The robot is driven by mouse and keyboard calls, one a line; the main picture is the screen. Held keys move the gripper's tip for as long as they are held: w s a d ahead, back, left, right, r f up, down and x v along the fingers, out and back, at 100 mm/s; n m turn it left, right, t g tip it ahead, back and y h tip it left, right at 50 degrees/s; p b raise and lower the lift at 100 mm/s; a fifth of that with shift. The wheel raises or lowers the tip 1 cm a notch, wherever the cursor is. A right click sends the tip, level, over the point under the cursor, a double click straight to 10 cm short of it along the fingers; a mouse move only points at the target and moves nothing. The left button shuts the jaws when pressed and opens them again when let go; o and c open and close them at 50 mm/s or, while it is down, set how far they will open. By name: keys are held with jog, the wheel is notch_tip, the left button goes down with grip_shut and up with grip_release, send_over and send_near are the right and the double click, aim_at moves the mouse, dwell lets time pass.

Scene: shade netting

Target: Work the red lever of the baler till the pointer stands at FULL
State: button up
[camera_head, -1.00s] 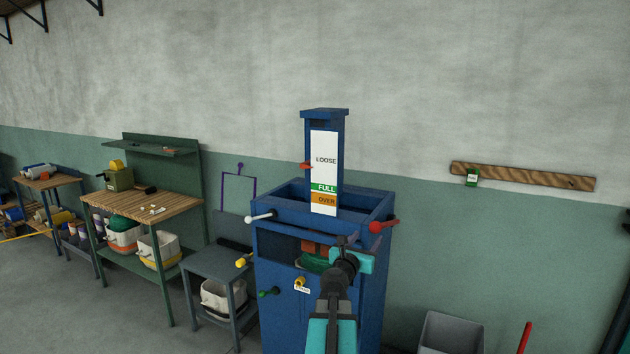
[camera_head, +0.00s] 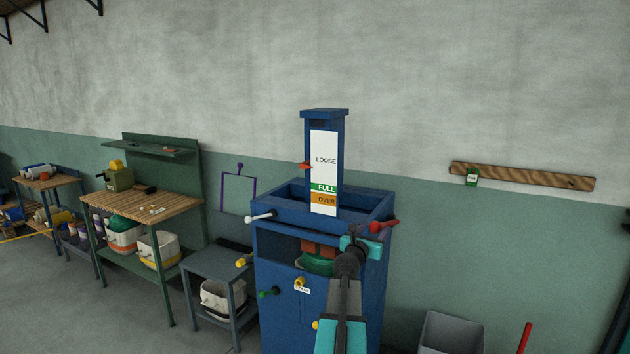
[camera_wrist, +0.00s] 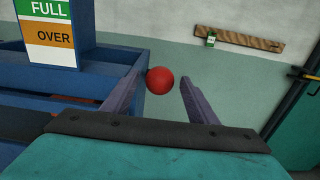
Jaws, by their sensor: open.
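The blue baler (camera_head: 272,232) stands ahead with a tall gauge column. The red pointer (camera_head: 305,166) is at the left edge of the scale (camera_head: 324,147), just below the height of the LOOSE label and above the green FULL band (camera_head: 324,188); the orange OVER band is lowest. The red lever (camera_head: 382,226) sticks out at the baler's right side. In the wrist view its round red knob (camera_wrist: 159,80) lies between the two fingers of my gripper (camera_wrist: 164,82), which are open and apart from it on the right. The left finger is close to the knob; contact cannot be told.
A grey bin (camera_head: 450,333) stands on the floor at right. A wooden rail (camera_head: 522,177) is on the wall.

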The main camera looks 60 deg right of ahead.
jog(key=shift+d, duration=0.4)
jog(key=shift+c, duration=0.4)
jog(key=c, duration=1)
jog(key=shift+c, duration=0.2)
notch_tip(320, 180, down, 6)
jog(key=a+h+b, duration=0.1)
jog(key=b, duration=1.4)
jog(key=shift+a+h+b, duration=0.3)
jog(key=shift+b, duration=0.1)
dwell(0.3)
jog(key=shift+h, duration=0.8)
jog(key=shift+a+f+b, duration=0.2)
jog(key=shift+f+b, duration=1.15)
jog(key=shift+b, duration=2.6)
jog(key=shift+a+f+b, duration=0.15)
jog(key=shift+f+b, duration=1.2)
jog(key=shift+b, duration=2.6)
